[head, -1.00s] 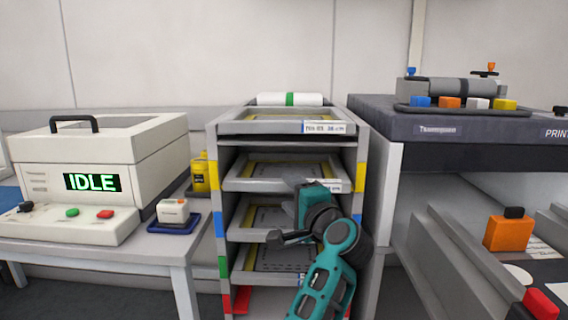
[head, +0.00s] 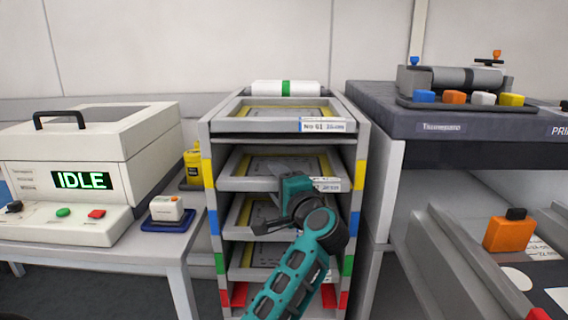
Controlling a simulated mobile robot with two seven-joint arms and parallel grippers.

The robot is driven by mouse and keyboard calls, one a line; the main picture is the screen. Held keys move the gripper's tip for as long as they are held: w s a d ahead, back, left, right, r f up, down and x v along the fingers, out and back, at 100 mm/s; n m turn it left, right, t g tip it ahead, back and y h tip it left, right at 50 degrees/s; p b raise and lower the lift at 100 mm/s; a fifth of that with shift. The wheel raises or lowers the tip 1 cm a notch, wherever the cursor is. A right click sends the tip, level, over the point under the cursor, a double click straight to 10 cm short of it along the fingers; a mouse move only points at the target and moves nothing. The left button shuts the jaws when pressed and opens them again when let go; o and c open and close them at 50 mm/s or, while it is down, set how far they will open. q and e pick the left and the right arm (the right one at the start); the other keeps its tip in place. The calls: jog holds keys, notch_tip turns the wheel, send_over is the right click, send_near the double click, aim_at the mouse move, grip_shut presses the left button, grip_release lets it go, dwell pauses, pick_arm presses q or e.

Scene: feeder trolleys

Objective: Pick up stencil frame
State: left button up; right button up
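Several stencil frames lie flat in a grey rack with colour-marked slots. The top stencil frame (head: 283,127) has a white label on its front edge. The second stencil frame (head: 245,184) sits at the yellow-marked level and the third (head: 236,230) at the blue-marked level. A lower stencil frame (head: 245,273) sits at the green-marked level. My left gripper (head: 266,227) is in front of the rack, over the second and third levels, and hides part of their fronts. I cannot tell whether it touches a frame or how far its fingers are apart. My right gripper is not in view.
A white roll with a green band (head: 286,87) lies on top of the rack (head: 361,150). A machine showing IDLE (head: 84,180) stands on the left table. A dark printer unit (head: 450,127) stands close on the right. Trolley rails (head: 455,270) slope at lower right.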

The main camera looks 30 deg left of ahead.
pick_arm(q)
grip_shut()
dwell(0.3)
jog(key=shift+r, duration=0.25)
